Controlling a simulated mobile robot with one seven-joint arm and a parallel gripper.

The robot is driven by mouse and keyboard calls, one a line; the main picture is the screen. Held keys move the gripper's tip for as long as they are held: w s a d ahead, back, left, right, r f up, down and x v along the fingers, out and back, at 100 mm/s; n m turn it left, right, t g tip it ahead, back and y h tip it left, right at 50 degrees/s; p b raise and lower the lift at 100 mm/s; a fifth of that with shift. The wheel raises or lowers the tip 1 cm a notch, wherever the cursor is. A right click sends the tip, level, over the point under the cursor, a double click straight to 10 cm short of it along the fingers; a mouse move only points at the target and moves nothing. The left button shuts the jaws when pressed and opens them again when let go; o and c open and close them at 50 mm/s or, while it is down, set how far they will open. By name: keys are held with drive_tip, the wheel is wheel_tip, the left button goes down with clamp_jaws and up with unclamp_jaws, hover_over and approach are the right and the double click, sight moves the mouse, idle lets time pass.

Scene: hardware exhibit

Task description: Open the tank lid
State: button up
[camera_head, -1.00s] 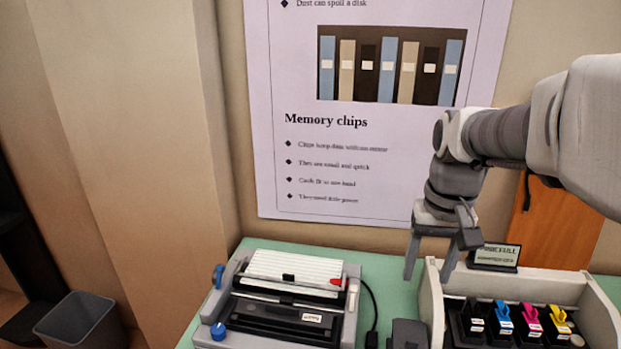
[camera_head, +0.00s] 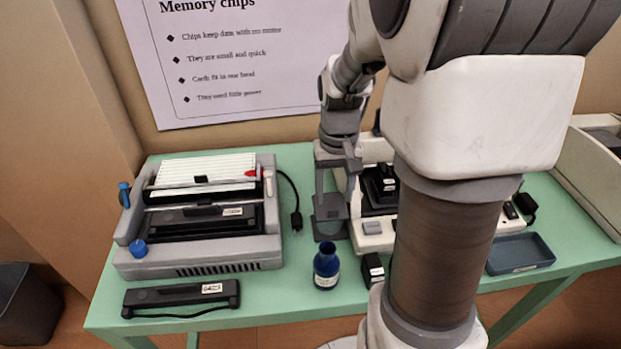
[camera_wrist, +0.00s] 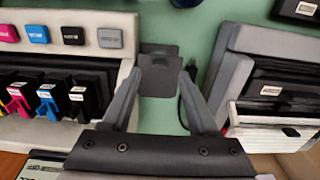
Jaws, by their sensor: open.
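My gripper (camera_head: 336,208) is open and points down at the left end of the white ink unit (camera_head: 372,246). In the wrist view its spread fingers (camera_wrist: 161,76) flank a dark grey flat piece (camera_wrist: 159,82) beside the unit's end wall. That piece also shows in the head view (camera_head: 330,230); I cannot tell if the fingers touch it. I cannot tell which part is the tank lid. My arm hides much of the unit in the head view.
A grey binding-type machine (camera_head: 205,245) stands at the left of the green table (camera_head: 290,310). A blue bottle (camera_head: 326,266) and a small black block (camera_head: 373,270) stand in front of the gripper. A black bar (camera_head: 181,297) lies front left; a blue-grey tray (camera_head: 520,253) is at right.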

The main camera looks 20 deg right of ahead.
sight(333, 210)
drive_tip(key=shift+f+b, duration=0.3)
drive_tip(key=shift+f, duration=1.75)
clamp_jaws()
